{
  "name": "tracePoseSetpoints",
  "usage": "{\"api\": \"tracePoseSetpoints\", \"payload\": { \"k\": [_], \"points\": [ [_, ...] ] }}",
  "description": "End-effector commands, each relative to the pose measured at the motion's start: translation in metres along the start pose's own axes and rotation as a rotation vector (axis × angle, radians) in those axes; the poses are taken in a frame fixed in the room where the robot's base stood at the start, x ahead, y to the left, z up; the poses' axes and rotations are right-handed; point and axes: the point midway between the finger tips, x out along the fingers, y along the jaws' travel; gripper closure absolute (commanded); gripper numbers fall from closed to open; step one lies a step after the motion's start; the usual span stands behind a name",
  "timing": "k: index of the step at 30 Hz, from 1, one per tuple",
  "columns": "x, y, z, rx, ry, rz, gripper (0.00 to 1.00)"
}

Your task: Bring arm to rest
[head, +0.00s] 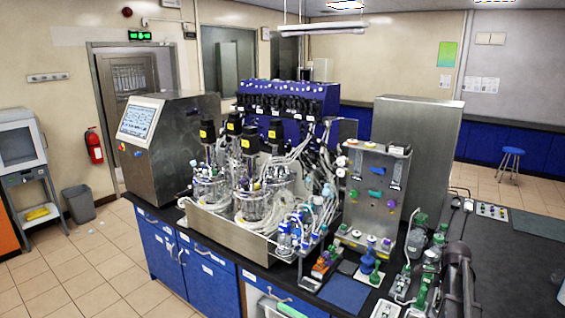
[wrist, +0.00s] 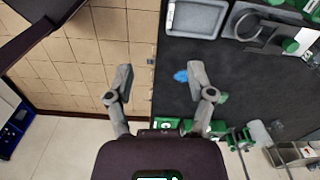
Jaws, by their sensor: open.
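My gripper (wrist: 160,80) shows in the wrist view with its two grey fingers spread wide apart and nothing held between them. It hangs over the edge of the dark bench (wrist: 243,85), with the left finger over the tiled floor and the right finger over the bench top. A small blue item (wrist: 181,76) lies on the bench beside the right fingertip and appears apart from it. In the head view a dark part of my arm stands at the lower right; the gripper itself cannot be made out there.
In the wrist view a grey tray (wrist: 197,18) and green-capped items lie on the bench. In the head view glass bioreactor vessels (head: 255,205), a steel console (head: 170,150) and green-capped bottles (head: 417,237) crowd the bench. Bench top at the far right is mostly clear.

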Motion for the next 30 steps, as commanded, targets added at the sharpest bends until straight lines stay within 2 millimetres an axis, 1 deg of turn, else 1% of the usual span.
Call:
{"api": "tracePoseSetpoints", "payload": {
  "k": [1,8,11,15,21,26,30],
  "points": [
    [0.003,0.006,0.008,-0.035,0.0,0.0,0.3],
    [0.013,0.026,0.046,-0.231,0.0,0.0,0.3],
    [0.019,0.041,0.07,-0.358,0.0,0.0,0.3],
    [0.031,0.07,0.11,-0.595,0.0,0.0,0.3],
    [0.047,0.117,0.164,-0.955,0.0,0.0,0.3],
    [0.06,0.158,0.202,-1.244,0.001,0.001,0.3],
    [0.071,0.195,0.23,-1.497,0.001,0.001,0.3]
  ]
}}
